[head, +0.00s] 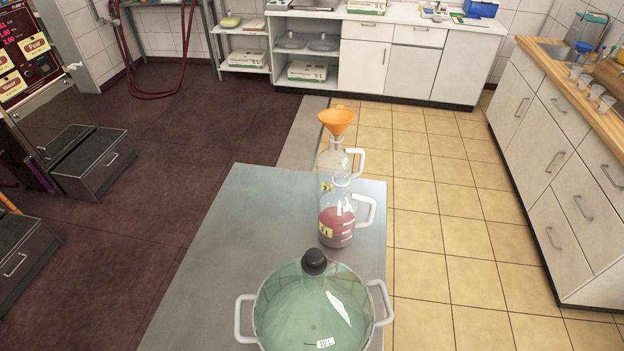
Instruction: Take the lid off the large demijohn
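The large demijohn (284,306) stands upright at the near end of the grey table. Neither of my grippers shows in the head view.
The table (215,235) is bare to the left. White cabinets (375,65) line the back; a wooden counter with cups (596,95) is at right.

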